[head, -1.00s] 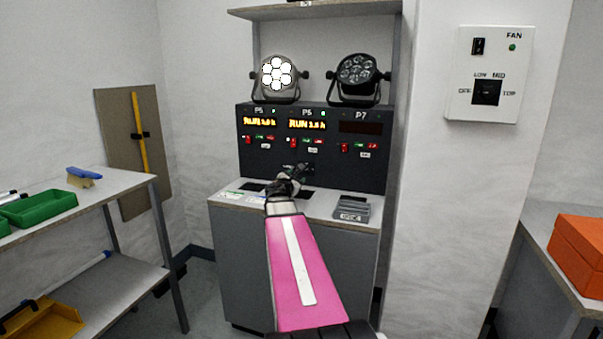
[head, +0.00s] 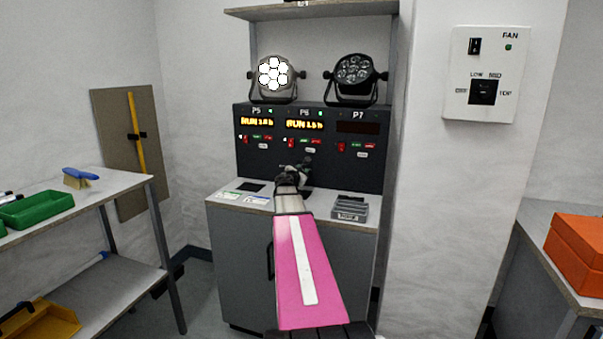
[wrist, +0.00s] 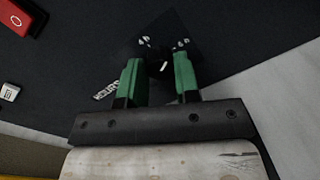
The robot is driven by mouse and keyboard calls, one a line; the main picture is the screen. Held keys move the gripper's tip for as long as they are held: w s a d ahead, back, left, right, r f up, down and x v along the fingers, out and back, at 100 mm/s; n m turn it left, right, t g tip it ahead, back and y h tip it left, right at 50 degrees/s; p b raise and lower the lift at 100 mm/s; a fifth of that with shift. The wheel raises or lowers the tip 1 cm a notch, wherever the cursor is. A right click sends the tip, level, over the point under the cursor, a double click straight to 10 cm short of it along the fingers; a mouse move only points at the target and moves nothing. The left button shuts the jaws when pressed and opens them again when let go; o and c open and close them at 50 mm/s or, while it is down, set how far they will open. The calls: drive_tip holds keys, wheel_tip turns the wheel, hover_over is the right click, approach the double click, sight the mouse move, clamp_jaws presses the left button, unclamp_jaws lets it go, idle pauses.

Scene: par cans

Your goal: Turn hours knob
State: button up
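The dark hours knob (wrist: 164,66), with a white pointer mark, shows in the wrist view on a dark square plate (wrist: 178,32). The HOURS label (wrist: 107,90) is beside it, tilted. My gripper (wrist: 158,70) has its two green fingers apart, one on each side of the knob. The knob's dark sides blend into the panel, so I cannot tell whether the fingers touch it. In the head view, my gripper (head: 306,168) is at the lower middle of the dark control panel (head: 370,175), below P6, and my arm hides the knob.
The P5 display (head: 257,122) and P6 display (head: 304,125) are lit with RUN; the P7 display (head: 358,128) is dark. Red switches, one (wrist: 17,18) in the wrist view, are near. Two par cans stand above: a lit one (head: 273,73) and a dark one (head: 356,70).

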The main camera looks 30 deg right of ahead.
drive_tip(key=shift+c, duration=1.3)
drive_tip(key=shift+m, duration=2.9)
drive_tip(key=o, duration=0.9)
